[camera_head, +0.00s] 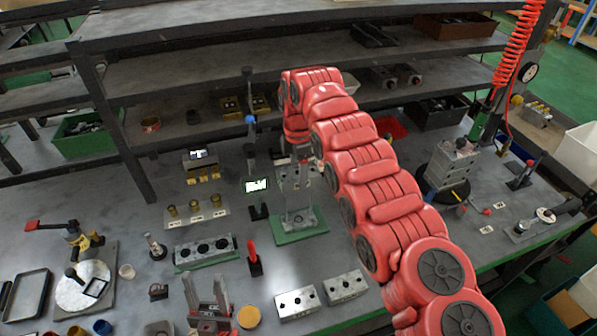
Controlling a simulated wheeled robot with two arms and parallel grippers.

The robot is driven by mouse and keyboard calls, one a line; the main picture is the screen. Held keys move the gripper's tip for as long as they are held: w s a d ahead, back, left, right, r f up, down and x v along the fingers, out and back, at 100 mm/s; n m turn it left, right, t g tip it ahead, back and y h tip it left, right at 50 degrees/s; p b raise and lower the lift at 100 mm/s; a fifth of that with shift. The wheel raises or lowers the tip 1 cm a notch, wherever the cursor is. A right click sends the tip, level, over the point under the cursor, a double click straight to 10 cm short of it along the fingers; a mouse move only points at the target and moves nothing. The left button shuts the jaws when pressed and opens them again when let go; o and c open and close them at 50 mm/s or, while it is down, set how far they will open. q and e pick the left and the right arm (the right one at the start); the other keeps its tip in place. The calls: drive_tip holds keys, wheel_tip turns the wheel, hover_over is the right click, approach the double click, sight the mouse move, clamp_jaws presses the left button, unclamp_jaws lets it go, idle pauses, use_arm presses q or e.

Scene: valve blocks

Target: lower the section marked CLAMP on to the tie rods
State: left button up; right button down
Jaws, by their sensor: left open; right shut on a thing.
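My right gripper (298,158) is high over a green mat (301,235), reached by my red arm, which bends downward at its far end. It is shut on a grey block (293,180); any marking on the block is too small to read. Below the block, thin upright tie rods (284,207) rise from a grey base (300,221) on the mat. I cannot tell whether the block touches the rods. My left gripper (207,290) is open and empty at the bottom, its two grey fingers apart.
A holed block (205,249) lies on another mat left of the base. Two more blocks (297,302) (346,286) lie in front. A small screen on a stand (256,186) and a red-handled tool (253,262) stand close left. Shelves (200,77) rise behind.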

drive_tip(key=shift+f+b, duration=0.8)
drive_tip(key=shift+f, duration=0.7)
drive_tip(key=shift+s+f+b, duration=0.15)
drive_tip(key=shift+f+b, duration=0.2)
drive_tip(key=shift+f, duration=0.3)
drive_tip(key=shift+s+f, duration=0.15)
drive_tip(key=shift+f, duration=0.2)
drive_tip(key=shift+c, duration=1.2)
unclamp_jaws()
drive_tip(key=shift+o, duration=1.2)
drive_tip(key=shift+s+d, duration=0.15)
drive_tip(key=shift+d, duration=0.05)
drive_tip(key=shift+r, duration=0.2)
